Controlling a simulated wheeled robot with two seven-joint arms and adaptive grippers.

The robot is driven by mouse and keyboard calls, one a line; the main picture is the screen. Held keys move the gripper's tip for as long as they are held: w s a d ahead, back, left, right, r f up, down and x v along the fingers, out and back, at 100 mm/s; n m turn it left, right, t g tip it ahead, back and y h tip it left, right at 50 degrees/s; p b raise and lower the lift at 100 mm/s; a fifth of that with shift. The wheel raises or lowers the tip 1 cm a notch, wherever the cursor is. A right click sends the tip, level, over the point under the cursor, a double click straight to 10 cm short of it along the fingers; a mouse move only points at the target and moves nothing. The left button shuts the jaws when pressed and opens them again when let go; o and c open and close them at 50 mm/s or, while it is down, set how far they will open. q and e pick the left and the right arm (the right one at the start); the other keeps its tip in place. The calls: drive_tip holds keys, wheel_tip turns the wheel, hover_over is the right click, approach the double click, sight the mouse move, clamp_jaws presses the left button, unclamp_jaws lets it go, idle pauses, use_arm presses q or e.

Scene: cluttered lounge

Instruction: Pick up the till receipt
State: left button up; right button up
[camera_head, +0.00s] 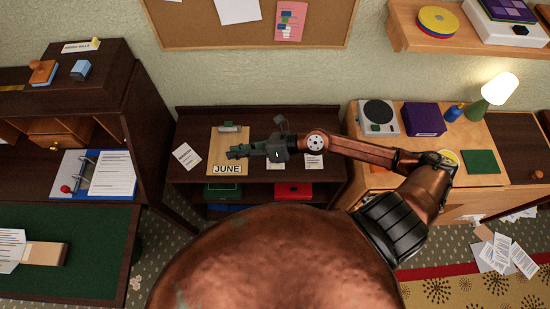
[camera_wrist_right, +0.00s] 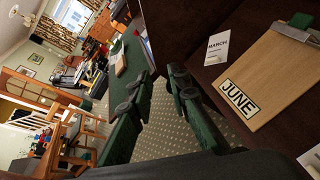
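On a dark low cabinet (camera_head: 190,122), a tan clipboard (camera_head: 222,140) with a JUNE label lies among white paper slips. Another slip (camera_head: 313,161) lies to the right, and one more is partly behind my wrist. Which one is the till receipt I cannot tell. My right gripper (camera_head: 235,152) is over the clipboard. In the right wrist view its fingers (camera_wrist_right: 155,88) are apart with nothing between them. My left gripper is not in view.
A desk with a green top (camera_head: 75,255) stands at the left, with a ring binder (camera_head: 70,165) on its shelf. A light wood desk (camera_head: 455,140) at the right holds a lamp (camera_head: 495,92) and a purple box (camera_head: 424,118). Loose papers (camera_head: 505,255) lie on the floor at right.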

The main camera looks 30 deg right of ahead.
drive_tip(key=s+d+f+n+g+h, duration=0.3)
drive_tip(key=d+f+n+g+h, duration=0.15)
drive_tip(key=d+f, duration=0.45)
drive_tip(key=n+g+h, duration=0.1)
drive_tip(key=n+h, duration=0.2)
drive_tip(key=h, duration=0.1)
approach(278, 166)
drive_tip(key=f, duration=0.1)
drive_tip(key=shift+m, duration=0.25)
drive_tip(key=x, duration=0.8)
drive_tip(key=shift+w+a+r, duration=0.1)
drive_tip(key=shift+w, duration=0.15)
clamp_jaws()
drive_tip(key=shift+y, duration=0.25)
